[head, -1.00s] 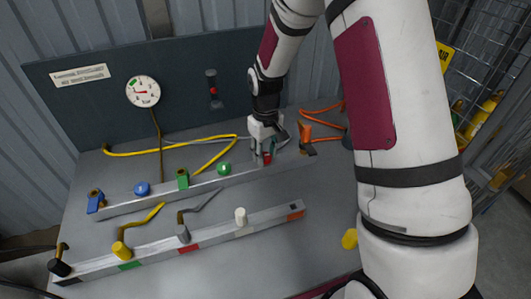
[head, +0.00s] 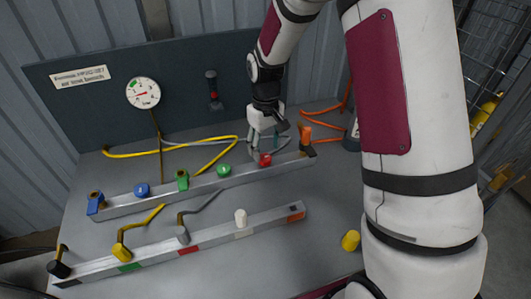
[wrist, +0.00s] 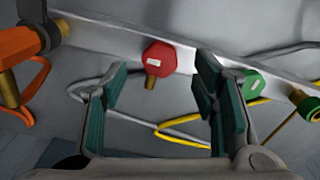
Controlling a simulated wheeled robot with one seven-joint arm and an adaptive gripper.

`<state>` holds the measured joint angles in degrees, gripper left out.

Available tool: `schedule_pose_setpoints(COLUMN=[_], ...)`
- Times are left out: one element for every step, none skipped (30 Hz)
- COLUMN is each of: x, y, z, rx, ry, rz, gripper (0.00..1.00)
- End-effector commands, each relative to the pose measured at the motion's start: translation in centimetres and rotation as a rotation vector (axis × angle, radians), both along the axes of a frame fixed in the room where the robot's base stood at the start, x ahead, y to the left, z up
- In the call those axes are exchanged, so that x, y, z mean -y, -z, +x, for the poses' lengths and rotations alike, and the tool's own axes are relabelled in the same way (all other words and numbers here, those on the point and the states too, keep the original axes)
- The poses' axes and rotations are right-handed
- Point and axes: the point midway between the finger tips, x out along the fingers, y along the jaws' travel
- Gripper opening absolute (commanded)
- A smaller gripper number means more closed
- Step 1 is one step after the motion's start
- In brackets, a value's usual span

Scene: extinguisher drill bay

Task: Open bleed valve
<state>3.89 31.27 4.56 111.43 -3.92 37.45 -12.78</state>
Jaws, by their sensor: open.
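A red knob (head: 265,160) with a small white label sits on the rear rail (head: 130,207) of the bench. In the wrist view, the red knob (wrist: 159,58) lies between and beyond the fingertips, with a brass stem under it. My gripper (head: 258,152) is open and empty just behind and above this knob; its fingers (wrist: 158,76) are spread wide and look apart from it. A green knob (head: 224,170) and a blue knob (head: 142,190) sit further left on the rail. I cannot read which valve is the bleed valve.
An orange lever valve (head: 306,138) stands right of the red knob. A green lever (head: 182,180) and a blue lever (head: 95,203) stand left. A gauge (head: 142,92) hangs on the back panel. The front rail (head: 212,241) carries several caps. A yellow cap (head: 350,240) lies at right.

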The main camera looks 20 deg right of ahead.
Motion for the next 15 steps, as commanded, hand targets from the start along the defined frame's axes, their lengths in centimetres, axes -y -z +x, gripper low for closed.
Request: schedule_pose_setpoints(x=[0.0,0.0,0.0,0.0,0.0,0.0,0.0,0.0,0.0,0.0,0.0,0.0,0.0,0.0,0.0], y=[-1.3,-1.9,-2.7,-3.4,-4.0,-4.7,-5.2,-5.7,-6.3,-6.7,-7.0,-7.4,-7.7,-7.9,-8.1], z=[0.1,0.1,0.1,0.1,0.1,0.1,0.1,0.1,0.1,0.1,0.1,0.1,0.1,0.1,0.1], rx=[0.005,0.006,0.005,0.006,0.006,0.006,0.004,0.005,0.003,0.003,0.004,0.003,0.003,0.003,0.002], ry=[0.000,0.000,0.000,0.000,0.000,0.000,0.000,0.000,0.000,0.000,0.000,0.001,0.001,0.000,0.000], rz=[-0.001,0.000,0.000,0.000,0.000,0.001,0.000,0.000,0.000,0.001,0.000,0.001,0.001,0.001,0.001], gripper=[0.54,0.54,0.54,0.54,0.54,0.54,0.54,0.54,0.54,0.54,0.54,0.54,0.54,0.54,0.54])
